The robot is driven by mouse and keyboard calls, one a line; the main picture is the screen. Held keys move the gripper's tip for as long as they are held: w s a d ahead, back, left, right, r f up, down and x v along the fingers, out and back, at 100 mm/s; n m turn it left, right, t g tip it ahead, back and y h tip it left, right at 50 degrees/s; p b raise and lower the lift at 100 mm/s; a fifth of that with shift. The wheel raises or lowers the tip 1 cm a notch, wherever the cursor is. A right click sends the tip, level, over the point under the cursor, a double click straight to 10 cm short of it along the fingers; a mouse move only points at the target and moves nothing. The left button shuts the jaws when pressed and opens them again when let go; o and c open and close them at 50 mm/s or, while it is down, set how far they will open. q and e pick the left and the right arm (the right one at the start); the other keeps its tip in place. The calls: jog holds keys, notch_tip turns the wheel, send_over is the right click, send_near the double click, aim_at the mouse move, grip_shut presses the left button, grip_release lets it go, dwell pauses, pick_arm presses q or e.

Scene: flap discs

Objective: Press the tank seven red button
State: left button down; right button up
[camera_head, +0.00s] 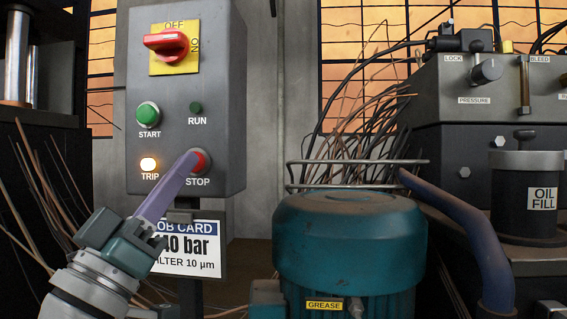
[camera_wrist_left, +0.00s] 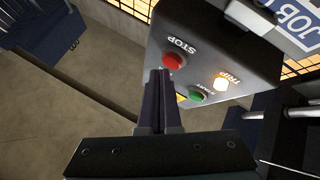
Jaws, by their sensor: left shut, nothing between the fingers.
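A red STOP button (camera_head: 204,160) sits at the lower right of a grey control box (camera_head: 225,75). My left gripper (camera_head: 191,158) is shut and empty, its purple fingers pointing up and right. In the head view the fingertips overlap the button's left side. In the left wrist view the red button (camera_wrist_left: 173,60) shows just beyond and right of the shut fingertips (camera_wrist_left: 158,73). I cannot tell whether they touch it. No label reading tank seven is legible. My right gripper is not in view.
The box also has a red OFF/ON rotary switch (camera_head: 167,43), a green START button (camera_head: 148,114), a RUN lamp (camera_head: 196,107) and a lit TRIP lamp (camera_head: 148,164). A job card (camera_head: 198,262) hangs below. A teal motor (camera_head: 345,245) stands to the right.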

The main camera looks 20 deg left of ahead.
pick_arm(q)
jog(key=shift+w+a+b, duration=0.15)
jog(key=shift+w+b, duration=0.15)
jog(key=shift+w, duration=0.3)
dwell(1.0)
jog(key=shift+s, duration=0.1)
jog(key=shift+s+d+p, duration=0.2)
jog(key=shift+s+p, duration=0.45)
jog(key=shift+s, duration=0.1)
jog(key=s+p, duration=0.1)
jog(key=s, duration=0.1)
jog(key=s+d+p, duration=0.1)
jog(key=s+p, duration=0.1)
jog(key=shift+s+d, duration=0.1)
jog(key=shift+s, duration=0.3)
